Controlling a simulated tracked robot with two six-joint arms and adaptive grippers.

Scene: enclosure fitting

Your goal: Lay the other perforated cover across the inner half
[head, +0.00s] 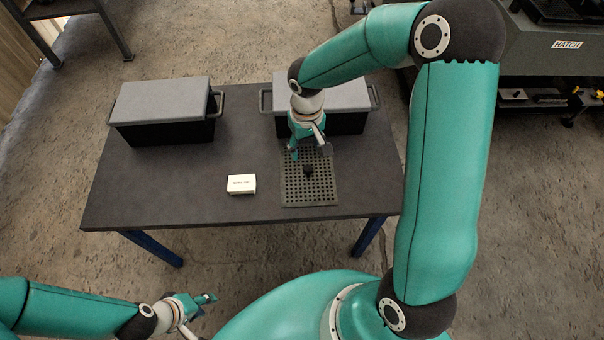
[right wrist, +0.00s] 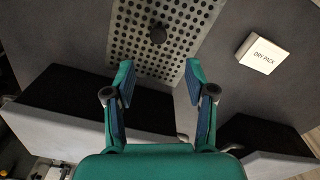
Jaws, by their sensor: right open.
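A grey perforated cover (head: 326,188) with a black knob (head: 308,171) lies flat on the table; the right wrist view shows the cover (right wrist: 188,18) and knob (right wrist: 158,33) ahead of the fingers. My right gripper (head: 309,153) is open and empty above the cover's back part, with the knob just beyond its fingertips, apart from them; its fingers (right wrist: 160,75) are spread in the wrist view. My left gripper (head: 211,298) is off the table at lower left, too small to judge. No inner half of an enclosure is visible.
Two black boxes with grey tops and side handles stand at the back: one left (head: 160,102), one right (head: 345,95), partly behind my right arm. A white DRY PACK box (head: 241,184) lies left of the cover. The table's (head: 150,190) front left is clear.

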